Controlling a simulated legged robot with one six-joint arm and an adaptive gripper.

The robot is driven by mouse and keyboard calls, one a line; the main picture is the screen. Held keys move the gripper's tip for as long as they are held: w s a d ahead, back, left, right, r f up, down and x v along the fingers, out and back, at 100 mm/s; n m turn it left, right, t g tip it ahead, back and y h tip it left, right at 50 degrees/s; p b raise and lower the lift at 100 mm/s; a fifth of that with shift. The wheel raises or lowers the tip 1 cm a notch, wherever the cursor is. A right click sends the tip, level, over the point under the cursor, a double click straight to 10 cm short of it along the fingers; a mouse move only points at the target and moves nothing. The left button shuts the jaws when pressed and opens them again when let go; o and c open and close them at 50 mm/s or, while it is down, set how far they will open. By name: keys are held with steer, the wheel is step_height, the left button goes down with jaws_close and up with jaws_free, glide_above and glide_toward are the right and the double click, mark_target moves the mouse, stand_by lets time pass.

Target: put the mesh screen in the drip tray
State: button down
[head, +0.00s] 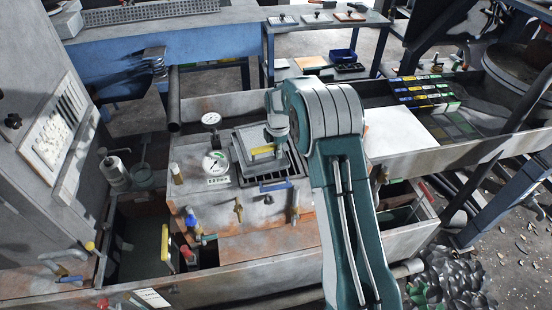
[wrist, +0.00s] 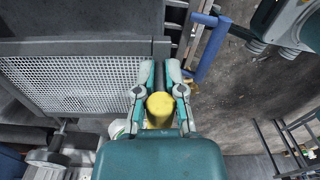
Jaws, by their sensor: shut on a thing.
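The mesh screen (wrist: 75,84) is a grey frame with a pale perforated sheet, at the left of the wrist view. In the head view a grey framed panel with a yellow handle (head: 262,150) sits over a dark slotted box (head: 292,166), partly hidden by my arm. My gripper (wrist: 161,68) is beside the screen's right edge, its fingers closed around the yellow handle, whose rounded yellow end (wrist: 160,105) shows between them. A blue handle (wrist: 207,50) lies just right of the fingers; it also shows in the head view (head: 275,185). I cannot tell which thing is the drip tray.
Pressure gauges (head: 215,162) stand left of the box, and several valves (head: 190,218) are in front. A pale flat panel (head: 400,135) lies in the trough on the right, with colored blocks (head: 425,90) behind it. A blue bench (head: 160,45) runs along the back.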

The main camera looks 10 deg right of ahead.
mark_target(277, 165)
steer(key=w+f, duration=0.2)
steer(key=shift+w+d+f, duration=0.1)
steer(key=shift+d+f, duration=0.1)
steer(key=shift+f, duration=0.15)
steer(key=shift+a+f, duration=0.1)
steer(key=shift+f, duration=1.3)
steer(key=shift+f, duration=0.1)
steer(key=c, duration=0.7)
jaws_free()
